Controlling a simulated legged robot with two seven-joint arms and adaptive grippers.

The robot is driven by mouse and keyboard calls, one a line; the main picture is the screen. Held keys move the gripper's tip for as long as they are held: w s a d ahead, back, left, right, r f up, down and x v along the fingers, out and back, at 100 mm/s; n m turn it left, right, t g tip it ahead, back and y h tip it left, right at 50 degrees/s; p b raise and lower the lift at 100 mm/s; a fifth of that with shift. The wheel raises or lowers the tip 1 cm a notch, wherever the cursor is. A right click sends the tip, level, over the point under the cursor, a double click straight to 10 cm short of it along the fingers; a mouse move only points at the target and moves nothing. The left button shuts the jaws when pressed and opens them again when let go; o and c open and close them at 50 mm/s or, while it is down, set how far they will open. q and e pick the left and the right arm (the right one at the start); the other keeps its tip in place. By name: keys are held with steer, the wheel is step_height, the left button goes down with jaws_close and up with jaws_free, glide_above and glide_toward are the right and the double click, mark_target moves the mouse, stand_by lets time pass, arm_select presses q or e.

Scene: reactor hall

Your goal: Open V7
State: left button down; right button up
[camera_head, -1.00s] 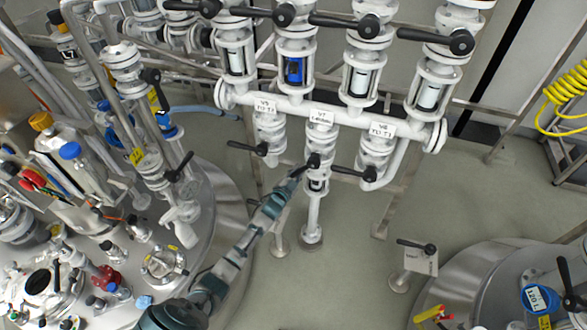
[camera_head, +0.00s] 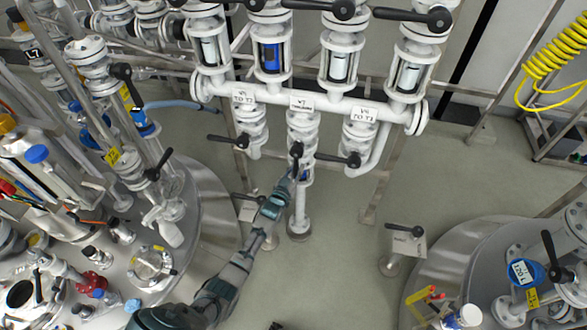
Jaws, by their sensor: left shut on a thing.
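The valve V7 (camera_head: 302,126) is the middle one of three white valves under the horizontal white pipe, below a label reading V7 (camera_head: 301,103). Its black handle (camera_head: 296,151) points down the picture, along the valve's pipe, and my gripper partly hides it. My left gripper (camera_head: 295,170) comes up from the lower left and is shut on this handle. The fingertips are small and hard to make out. My right gripper is not in view.
Neighbouring valves have black handles pointing left: the left one (camera_head: 228,139) and the right one (camera_head: 341,159), close to my gripper. A steel vessel top (camera_head: 207,215) crowded with fittings stands left, another vessel (camera_head: 450,265) lower right. Floor between them is mostly clear.

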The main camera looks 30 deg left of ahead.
arm_select(q)
steer(key=shift+s+d+f, duration=0.15)
steer(key=shift+d+f, duration=0.1)
steer(key=shift+f, duration=0.3)
steer(key=c, duration=1.1)
jaws_free()
steer(key=shift+o, duration=0.6)
steer(key=shift+r, duration=0.3)
steer(key=s, duration=1.1)
steer(key=shift+s+d, duration=0.2)
steer(key=shift+s, duration=0.15)
